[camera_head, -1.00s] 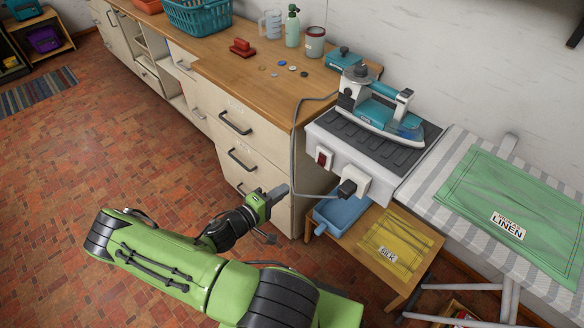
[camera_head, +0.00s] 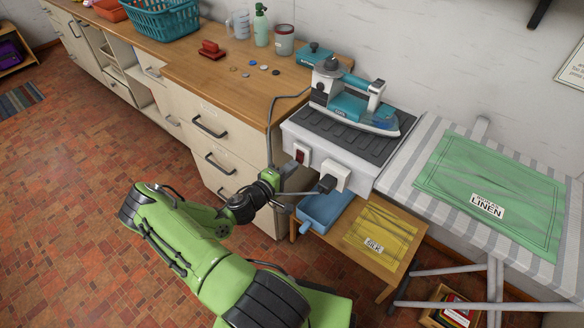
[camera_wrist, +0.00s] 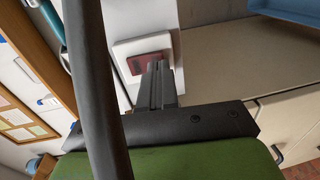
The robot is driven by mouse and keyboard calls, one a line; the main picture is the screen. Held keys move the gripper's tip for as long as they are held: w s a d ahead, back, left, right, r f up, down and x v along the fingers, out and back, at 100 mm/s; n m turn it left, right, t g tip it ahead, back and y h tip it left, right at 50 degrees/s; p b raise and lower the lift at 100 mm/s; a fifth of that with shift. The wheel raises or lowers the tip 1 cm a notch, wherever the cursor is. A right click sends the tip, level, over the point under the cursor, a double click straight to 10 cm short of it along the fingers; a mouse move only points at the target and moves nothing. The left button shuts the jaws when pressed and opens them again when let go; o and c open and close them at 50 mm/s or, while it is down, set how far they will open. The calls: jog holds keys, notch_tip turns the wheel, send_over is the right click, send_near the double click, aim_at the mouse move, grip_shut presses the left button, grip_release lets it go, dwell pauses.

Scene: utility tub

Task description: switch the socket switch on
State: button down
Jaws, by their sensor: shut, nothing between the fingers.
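The socket switch is a dark red rocker (camera_head: 301,155) on a white plate, on the front of the grey-white ironing unit (camera_head: 358,177). It also shows in the wrist view (camera_wrist: 149,63), just past my fingertips. My gripper (camera_head: 291,166) is shut and empty, its fingertips right at the lower part of the switch plate. I cannot tell whether they touch the rocker or which way it is tipped. To the right, a black plug (camera_head: 326,184) sits in a white socket (camera_head: 337,172).
A grey cord (camera_head: 270,130) hangs beside my gripper; a dark band (camera_wrist: 95,90), likely this cord, crosses the wrist view close up. The iron (camera_head: 350,105) stands on the unit. Below are a blue tub (camera_head: 325,208) and yellow cloth (camera_head: 383,237). Drawers (camera_head: 215,165) stand left.

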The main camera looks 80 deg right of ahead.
jog(key=shift+s+d, duration=0.15)
jog(key=shift+d, duration=0.3)
jog(key=shift+f, duration=0.15)
